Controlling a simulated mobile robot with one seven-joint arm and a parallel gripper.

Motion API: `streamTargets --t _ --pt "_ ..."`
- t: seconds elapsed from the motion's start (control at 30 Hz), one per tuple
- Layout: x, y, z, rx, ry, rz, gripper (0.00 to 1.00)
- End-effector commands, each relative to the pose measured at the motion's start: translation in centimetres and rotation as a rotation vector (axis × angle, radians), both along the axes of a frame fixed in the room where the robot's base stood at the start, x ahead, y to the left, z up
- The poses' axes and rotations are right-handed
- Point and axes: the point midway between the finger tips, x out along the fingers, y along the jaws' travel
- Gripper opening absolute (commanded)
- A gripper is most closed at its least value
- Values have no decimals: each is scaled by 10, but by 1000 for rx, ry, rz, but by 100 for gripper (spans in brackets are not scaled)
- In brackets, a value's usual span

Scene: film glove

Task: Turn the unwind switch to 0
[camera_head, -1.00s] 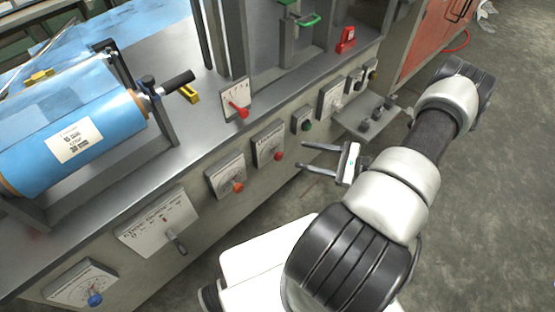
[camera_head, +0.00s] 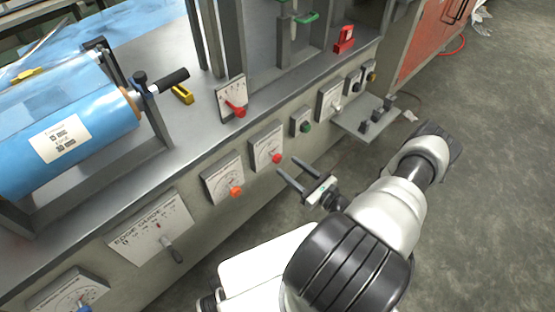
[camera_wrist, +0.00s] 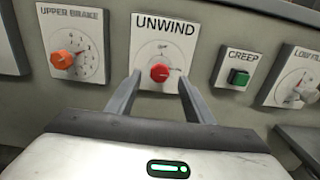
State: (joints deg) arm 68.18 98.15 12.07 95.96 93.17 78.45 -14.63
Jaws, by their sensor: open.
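The unwind switch is a round red knob (camera_wrist: 159,73) on a white plate labelled UNWIND (camera_wrist: 165,45), centred in the wrist view. In the head view the red knob (camera_head: 277,158) sits low on its plate (camera_head: 266,146) on the machine's front. The small marks around the knob are too fine to read. My gripper (camera_wrist: 160,80) is open and empty, its two fingers pointing at the panel, one on each side of the knob in the wrist view. In the head view my gripper (camera_head: 287,168) is just in front of the knob, with no clear contact.
An orange UPPER BRAKE knob (camera_wrist: 62,60) is to the left and a green CREEP button (camera_wrist: 238,77) to the right. A small shelf (camera_head: 365,120) juts out further right.

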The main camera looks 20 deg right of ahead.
Motion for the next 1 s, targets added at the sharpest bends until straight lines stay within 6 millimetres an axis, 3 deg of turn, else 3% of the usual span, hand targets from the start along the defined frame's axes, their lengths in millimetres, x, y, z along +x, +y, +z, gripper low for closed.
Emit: streamTargets --t 0.1,0.3,0.5,0.77,1.0 --pt "24 10 -1 -1 -3 4 48" --pt "52 20 -1 0 0 2 48" --pt "64 24 0 0 -1 2 48" --pt "64 24 0 0 -1 1 48" --pt "64 24 0 0 0 1 7"
